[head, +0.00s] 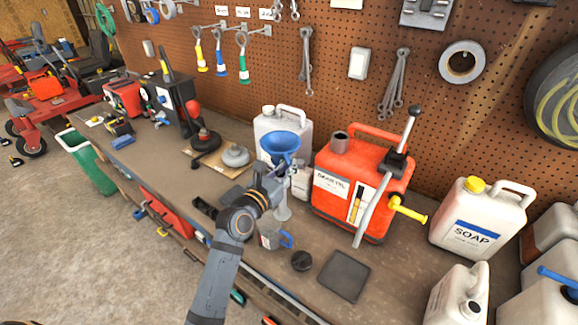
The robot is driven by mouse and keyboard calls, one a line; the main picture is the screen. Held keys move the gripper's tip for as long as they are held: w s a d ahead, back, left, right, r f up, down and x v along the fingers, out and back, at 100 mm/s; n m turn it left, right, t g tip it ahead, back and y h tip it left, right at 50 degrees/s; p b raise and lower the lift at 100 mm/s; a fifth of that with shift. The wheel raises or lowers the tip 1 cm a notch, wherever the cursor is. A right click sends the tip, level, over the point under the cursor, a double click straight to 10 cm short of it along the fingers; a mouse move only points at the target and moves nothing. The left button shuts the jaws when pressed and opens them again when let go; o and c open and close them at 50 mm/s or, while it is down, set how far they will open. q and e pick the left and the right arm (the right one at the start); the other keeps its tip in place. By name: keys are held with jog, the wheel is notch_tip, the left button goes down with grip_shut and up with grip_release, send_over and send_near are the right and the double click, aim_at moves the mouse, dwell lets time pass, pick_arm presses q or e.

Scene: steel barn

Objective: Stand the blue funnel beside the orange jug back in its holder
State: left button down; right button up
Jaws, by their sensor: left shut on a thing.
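The blue funnel (279,145) is upright, wide mouth up, in front of a white jug and left of the orange jug (335,205). My left gripper (281,178) is shut on the funnel just below its bowl, and its fingers hide much of the stem. A slim pale stand-like piece (283,210) shows right below the fingers; it may be the holder. I cannot tell whether the funnel's stem is inside it or above it. My right gripper is not in view.
A clear measuring cup (269,238) with a blue handle stands close below the gripper. A black round cap (302,261) and a dark flat pad (344,276) lie in front of the orange jug. A white jug (297,126) stands behind; a soap jug (478,225) stands right.

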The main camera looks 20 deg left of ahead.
pick_arm(q)
jog(key=shift+f+b, duration=0.9)
jog(key=shift+f, duration=0.7)
jog(key=shift+f+b, duration=0.6)
jog(key=shift+f, duration=0.4)
jog(key=c, duration=1.3)
grip_release()
jog(key=shift+s, duration=0.1)
jog(key=v, duration=1.2)
